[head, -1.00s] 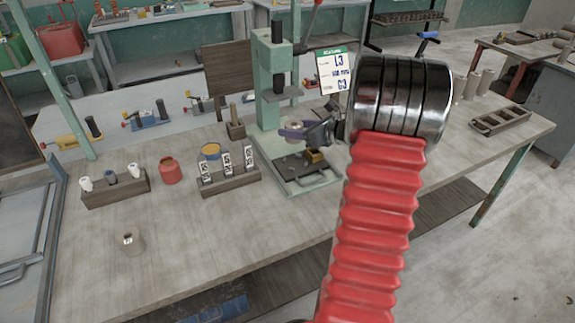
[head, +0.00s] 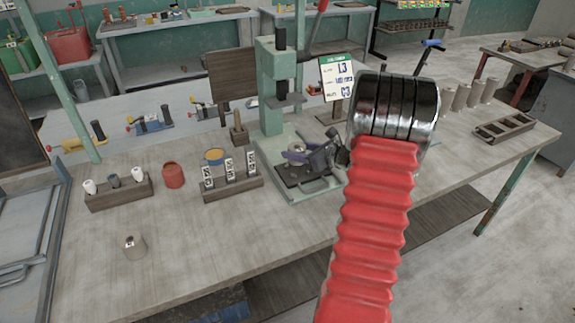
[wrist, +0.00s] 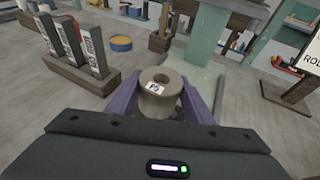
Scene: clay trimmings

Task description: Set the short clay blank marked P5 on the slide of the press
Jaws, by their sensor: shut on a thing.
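A short grey clay blank marked P5 (wrist: 158,98) stands upright between the purple fingers of my gripper (wrist: 158,112), which is shut on it. In the head view my gripper (head: 296,155) is low over the base of the green press (head: 271,95), in front of its column. A dark plate, apparently the slide (head: 291,172), lies on the press base under the gripper and is partly hidden by it. I cannot tell whether the blank touches the slide.
Another short clay blank (head: 134,248) stands at the front left of the bench. A rack of marked upright blocks (head: 232,182) is left of the press, with a red jar (head: 173,175) beyond it. A sign (head: 337,77) stands behind right. The front bench is mostly clear.

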